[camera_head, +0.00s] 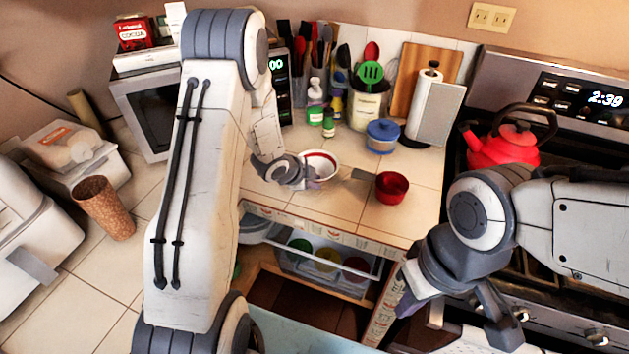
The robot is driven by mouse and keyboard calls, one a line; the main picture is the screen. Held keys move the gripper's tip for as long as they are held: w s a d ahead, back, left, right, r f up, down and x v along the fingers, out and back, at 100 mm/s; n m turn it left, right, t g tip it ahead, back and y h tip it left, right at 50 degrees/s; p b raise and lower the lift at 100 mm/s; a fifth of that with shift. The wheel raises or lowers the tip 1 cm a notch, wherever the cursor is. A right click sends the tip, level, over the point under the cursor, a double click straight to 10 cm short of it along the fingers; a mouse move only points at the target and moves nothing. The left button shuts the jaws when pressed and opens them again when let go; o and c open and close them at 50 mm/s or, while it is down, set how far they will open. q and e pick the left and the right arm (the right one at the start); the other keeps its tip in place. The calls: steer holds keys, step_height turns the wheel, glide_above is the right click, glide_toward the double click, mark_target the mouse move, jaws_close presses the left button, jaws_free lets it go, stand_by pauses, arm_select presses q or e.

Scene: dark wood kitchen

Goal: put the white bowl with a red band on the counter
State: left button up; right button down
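The white bowl with a red band (322,159) is at the tiled counter, left of a small red bowl (392,187). My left gripper (305,176) is at the bowl's near left side, and its wrist and fingers cover part of it. Whether the fingers are shut on the rim, and whether the bowl rests on the counter (345,203) or hangs just above it, I cannot tell. My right gripper (492,322) is low at the right, in front of the stove, away from the bowl. I see nothing in it, and its opening is unclear.
An open drawer (318,274) below the counter holds several coloured things. A red kettle (503,147) is on the stove. Bare tiles lie around the red bowl.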

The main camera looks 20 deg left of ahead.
arm_select(q)
steer(key=v, duration=1.2)
steer(key=s+d+r+n+g+y, duration=0.3)
steer(key=s+d+r+n, duration=0.35)
steer(key=d, duration=0.55)
steer(key=s+d+r+n+g, duration=0.1)
steer(key=s+d+g, duration=0.1)
steer(key=s, duration=0.8)
steer(key=s+d+r+g+h, duration=0.1)
steer(key=s+d, duration=0.4)
steer(key=s, duration=0.5)
steer(key=shift+s+r+n+g+p, duration=0.35)
steer(key=shift+s+r+g+p, duration=0.1)
steer(key=shift+g, duration=0.35)
